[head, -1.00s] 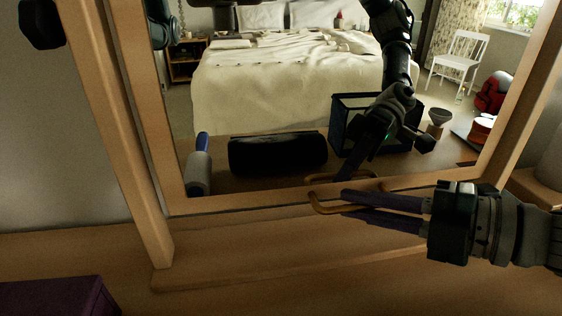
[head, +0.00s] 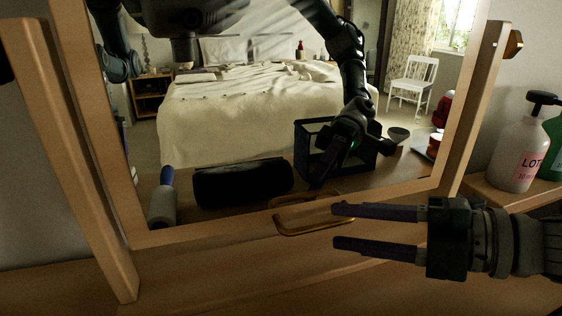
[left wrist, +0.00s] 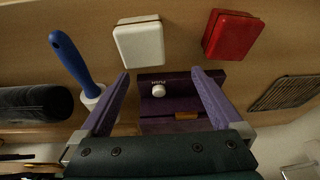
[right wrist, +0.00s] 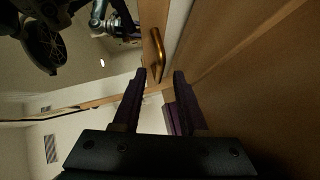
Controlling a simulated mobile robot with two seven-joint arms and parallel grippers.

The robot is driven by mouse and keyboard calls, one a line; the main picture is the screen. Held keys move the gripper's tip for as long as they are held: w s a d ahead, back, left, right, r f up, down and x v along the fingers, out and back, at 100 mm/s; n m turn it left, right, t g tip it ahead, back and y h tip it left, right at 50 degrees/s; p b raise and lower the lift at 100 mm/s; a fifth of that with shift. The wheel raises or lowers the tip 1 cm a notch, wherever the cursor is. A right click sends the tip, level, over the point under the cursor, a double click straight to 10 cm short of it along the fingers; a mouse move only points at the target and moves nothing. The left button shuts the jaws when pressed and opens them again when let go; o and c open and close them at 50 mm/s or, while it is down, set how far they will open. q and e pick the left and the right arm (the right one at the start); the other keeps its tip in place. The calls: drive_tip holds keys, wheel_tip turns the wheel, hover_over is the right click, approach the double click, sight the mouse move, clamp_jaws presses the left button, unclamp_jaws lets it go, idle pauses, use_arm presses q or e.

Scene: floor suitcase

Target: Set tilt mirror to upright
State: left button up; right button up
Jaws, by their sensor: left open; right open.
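The mirror (head: 205,232) has a wooden frame held between two wooden posts (head: 75,165) and fills most of the head view. How far it leans from upright is hard to judge. A curved, golden-brown handle (head: 290,233) sits on its lower rail; it also shows in the right wrist view (right wrist: 158,57). My right gripper (head: 335,227) is open, its fingertips just right of the handle and apart from it, as far as I can tell. My left gripper (left wrist: 160,75) is open and empty above a purple box (left wrist: 180,110) with a white knob; the head view hides it.
Lotion bottles (head: 520,150) stand at the right beside the mirror. The left wrist view shows a white box (left wrist: 139,43), a red box (left wrist: 232,35), a blue-handled roller (left wrist: 75,65) and a black cylinder (left wrist: 35,104). The bed and chair appear in reflection.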

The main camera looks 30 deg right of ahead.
drive_tip(key=v, duration=0.6)
drive_tip(key=shift+p, duration=0.3)
drive_tip(key=shift+s, duration=0.1)
